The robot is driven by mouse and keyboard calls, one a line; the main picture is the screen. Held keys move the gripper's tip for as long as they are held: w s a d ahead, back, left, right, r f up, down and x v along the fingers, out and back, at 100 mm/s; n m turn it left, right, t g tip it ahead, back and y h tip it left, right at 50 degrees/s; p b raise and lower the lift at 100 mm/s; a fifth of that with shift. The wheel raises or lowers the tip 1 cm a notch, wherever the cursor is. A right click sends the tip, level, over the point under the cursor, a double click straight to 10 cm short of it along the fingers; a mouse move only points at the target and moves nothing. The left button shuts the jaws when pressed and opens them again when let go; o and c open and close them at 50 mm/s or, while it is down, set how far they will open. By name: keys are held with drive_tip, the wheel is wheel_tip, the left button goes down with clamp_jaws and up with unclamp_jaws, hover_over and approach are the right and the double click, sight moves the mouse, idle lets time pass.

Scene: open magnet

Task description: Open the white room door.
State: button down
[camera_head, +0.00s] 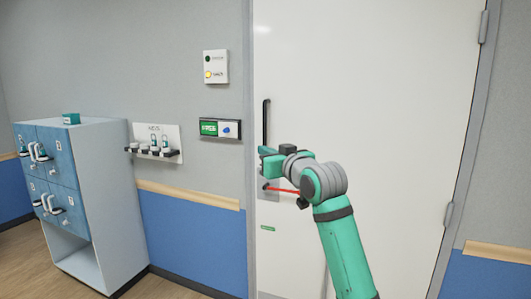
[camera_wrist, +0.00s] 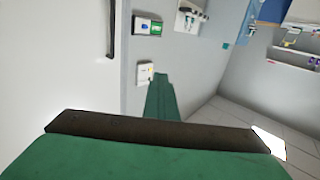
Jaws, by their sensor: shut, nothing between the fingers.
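The white door (camera_head: 380,90) fills the middle and right of the head view and looks closed in its grey frame. It also shows at the left of the wrist view (camera_wrist: 55,60). A dark vertical pull handle (camera_head: 266,122) is on its left side, and also shows at the top of the wrist view (camera_wrist: 110,28). A red lever (camera_head: 283,190) sits below the handle, partly behind my arm. My gripper (camera_head: 266,161) is shut and empty, in front of the door's left edge, between handle and lever. I cannot tell whether it touches anything.
Left of the door, the wall carries a white panel with a lit yellow button (camera_head: 215,67), a green-and-white box (camera_head: 220,129) and a key rack (camera_head: 157,143). A blue-fronted locker (camera_head: 103,180) stands further left. Hinges (camera_head: 483,27) are on the door's right side.

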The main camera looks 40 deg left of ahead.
drive_tip(key=c, duration=1.6)
unclamp_jaws()
drive_tip(key=v, duration=1)
drive_tip(key=shift+s+d, duration=0.2)
drive_tip(key=shift+d, duration=0.15)
drive_tip(key=shift+f, duration=0.1)
